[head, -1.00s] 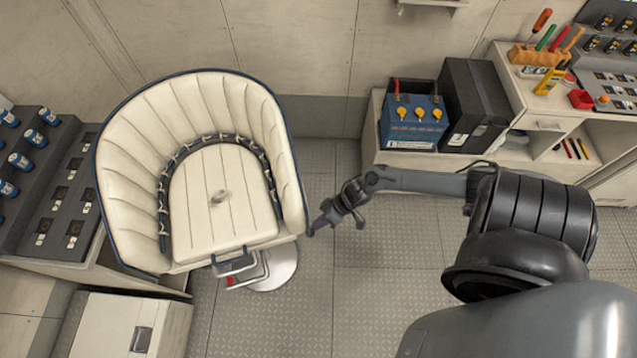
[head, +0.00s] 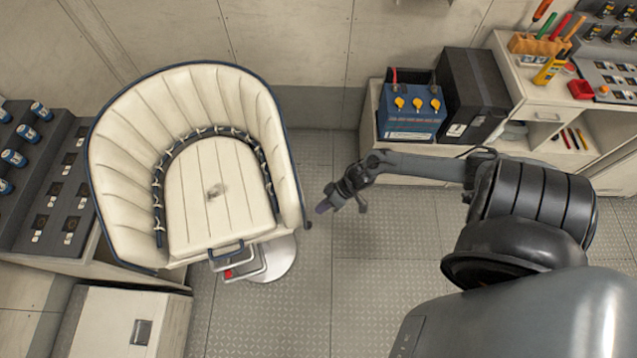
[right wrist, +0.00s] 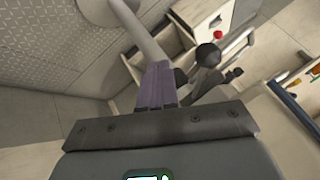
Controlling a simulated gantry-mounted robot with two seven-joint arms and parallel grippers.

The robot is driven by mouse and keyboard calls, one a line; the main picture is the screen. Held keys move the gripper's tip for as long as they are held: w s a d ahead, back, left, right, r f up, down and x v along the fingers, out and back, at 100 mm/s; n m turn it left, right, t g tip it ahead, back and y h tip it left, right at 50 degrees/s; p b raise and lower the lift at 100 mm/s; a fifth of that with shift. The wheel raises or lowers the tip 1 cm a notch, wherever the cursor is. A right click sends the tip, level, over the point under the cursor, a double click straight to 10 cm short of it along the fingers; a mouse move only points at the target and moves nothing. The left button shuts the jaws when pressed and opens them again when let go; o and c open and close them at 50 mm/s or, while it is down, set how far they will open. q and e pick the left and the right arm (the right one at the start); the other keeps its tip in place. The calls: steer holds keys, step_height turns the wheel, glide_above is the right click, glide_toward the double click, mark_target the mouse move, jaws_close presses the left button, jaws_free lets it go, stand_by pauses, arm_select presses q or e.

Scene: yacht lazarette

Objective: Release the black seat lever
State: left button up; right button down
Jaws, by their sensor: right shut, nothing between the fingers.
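The cream tub seat (head: 215,195) with blue trim stands at the left on a round metal pedestal base (head: 275,262). In the right wrist view a lever with a black ball knob (right wrist: 208,55) stands just beyond and to the right of my fingers. A second small black knob (right wrist: 238,72) and a red knob (right wrist: 217,35) are near it. My right gripper (head: 322,207) is shut and empty, right of the seat, with a gap between. Its purple fingers (right wrist: 158,85) show closed together. My left gripper is not in view.
Chrome bars (head: 250,265) with a red part stick out below the seat front. A blue battery (head: 410,112) and a black case (head: 473,95) stand on the low shelf at the back right. The patterned floor (head: 390,255) between seat and shelf is clear.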

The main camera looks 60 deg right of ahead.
steer(key=p+v, duration=0.1)
steer(key=v, duration=0.9)
steer(key=shift+w, duration=0.2)
